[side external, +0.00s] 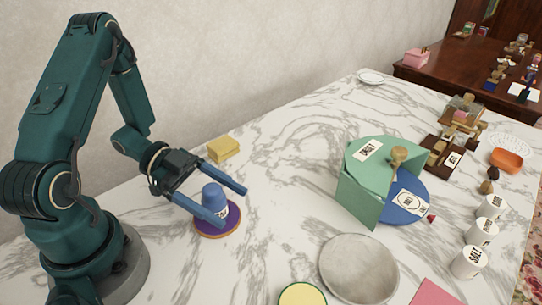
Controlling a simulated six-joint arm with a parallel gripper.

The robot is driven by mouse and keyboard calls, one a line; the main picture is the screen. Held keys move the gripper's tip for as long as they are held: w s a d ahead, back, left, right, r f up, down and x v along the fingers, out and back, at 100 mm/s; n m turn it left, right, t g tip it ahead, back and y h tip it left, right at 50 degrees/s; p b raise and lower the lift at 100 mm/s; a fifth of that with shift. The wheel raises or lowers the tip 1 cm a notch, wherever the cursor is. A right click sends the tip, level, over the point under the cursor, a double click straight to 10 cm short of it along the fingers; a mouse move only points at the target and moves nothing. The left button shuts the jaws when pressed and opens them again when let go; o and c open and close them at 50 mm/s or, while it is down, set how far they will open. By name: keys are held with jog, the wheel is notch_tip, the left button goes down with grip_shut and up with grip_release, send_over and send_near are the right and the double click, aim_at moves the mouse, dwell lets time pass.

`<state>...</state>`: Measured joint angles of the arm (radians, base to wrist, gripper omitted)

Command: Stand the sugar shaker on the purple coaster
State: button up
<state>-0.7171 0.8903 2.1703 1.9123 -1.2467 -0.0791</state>
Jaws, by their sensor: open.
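A blue, round-topped shaker (213,194) stands upright on the purple coaster (232,220), which has an orange-brown rim. A scrap of white label shows on the shaker, but its wording cannot be read. My gripper (234,205) is open and low, reaching in from the left. One finger passes behind the shaker and the other passes in front, hiding its lower part and some of the coaster. Whether either finger touches the shaker cannot be told.
A yellow block (223,149) lies behind the gripper. A green folded stand (362,190) with a blue disc, a grey round plate (358,268) and several white labelled pots (470,262) are to the right. The marble between coaster and green stand is clear.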

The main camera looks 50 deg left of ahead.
jog(key=v, duration=1)
jog(key=shift+s+a, duration=0.1)
jog(key=shift+a, duration=0.1)
jog(key=shift+a+r, duration=0.1)
jog(key=shift+a, duration=0.05)
jog(key=w+a+r+n+t+y, duration=0.1)
jog(key=w+a+r+t+y, duration=0.2)
jog(key=w, duration=0.4)
jog(key=w+a+n+t+y, duration=0.1)
jog(key=w+t+y, duration=0.1)
jog(key=w+y, duration=0.4)
notch_tip(320, 180, up, 8)
jog(key=w+a+n+t+y, duration=0.1)
jog(key=w+a+n+y, duration=0.15)
jog(key=n+y, duration=0.35)
jog(key=s+d+f+n+g+h, duration=0.2)
jog(key=s+d+n+g, duration=0.3)
jog(key=s+d, duration=1)
jog(key=shift+s+g, duration=0.4)
jog(key=shift+s, duration=0.85)
jog(key=shift+f, duration=0.1)
